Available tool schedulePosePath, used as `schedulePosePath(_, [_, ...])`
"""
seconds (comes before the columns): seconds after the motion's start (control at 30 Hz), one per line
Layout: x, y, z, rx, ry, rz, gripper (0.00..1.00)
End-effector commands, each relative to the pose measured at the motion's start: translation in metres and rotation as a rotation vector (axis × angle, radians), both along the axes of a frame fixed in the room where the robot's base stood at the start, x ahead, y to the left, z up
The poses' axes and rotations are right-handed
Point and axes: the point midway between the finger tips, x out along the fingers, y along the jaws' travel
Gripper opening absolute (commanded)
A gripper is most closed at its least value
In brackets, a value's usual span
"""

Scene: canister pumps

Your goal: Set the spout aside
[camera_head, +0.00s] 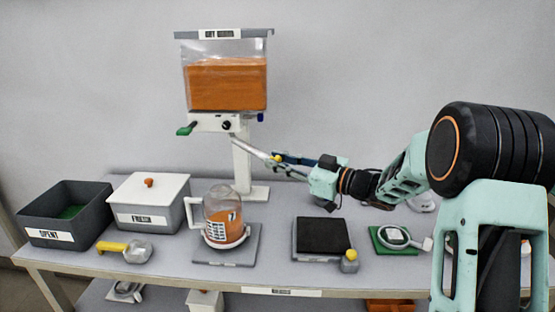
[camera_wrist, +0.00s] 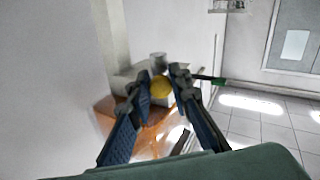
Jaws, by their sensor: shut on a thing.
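The spout (camera_head: 256,151) is a slim grey tube with a yellow knob at its right end, just below and right of the outlet of the clear hopper (camera_head: 226,84) of orange granules. Its upper left end is at or very close to the outlet; I cannot tell whether they touch. My gripper (camera_head: 279,159) comes in from the right and is shut on the spout at its yellow knob. In the wrist view the yellow knob (camera_wrist: 160,88) shows between my two blue fingers (camera_wrist: 160,92), with grey tube parts beyond it.
On the table (camera_head: 190,275) stand an open dark bin (camera_head: 92,222), a white-lidded box (camera_head: 150,188), a clear canister (camera_head: 222,205), a black pad (camera_head: 322,235) and a green mat (camera_head: 384,240). A yellow-handled scoop (camera_head: 137,251) lies in front. Little bare room shows between them.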

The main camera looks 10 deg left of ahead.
Motion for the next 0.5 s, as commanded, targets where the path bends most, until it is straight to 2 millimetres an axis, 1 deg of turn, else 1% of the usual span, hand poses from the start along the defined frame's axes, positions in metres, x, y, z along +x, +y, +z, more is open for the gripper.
schedulePosePath(0.03, [0.0027, -0.0007, 0.004, 0.003, -0.008, -0.005, 0.0])
schedulePosePath(0.3, [0.0033, -0.0008, 0.0049, 0.004, -0.01, -0.008, 0.0])
schedulePosePath(0.33, [0.0035, -0.0009, 0.0051, 0.004, -0.01, -0.008, 0.2])
schedulePosePath(0.47, [0.0029, -0.0008, 0.0045, 0.003, -0.008, -0.007, 0.34])
schedulePosePath(0.5, [0.0026, -0.0007, 0.0041, 0.003, -0.007, -0.006, 0.36])
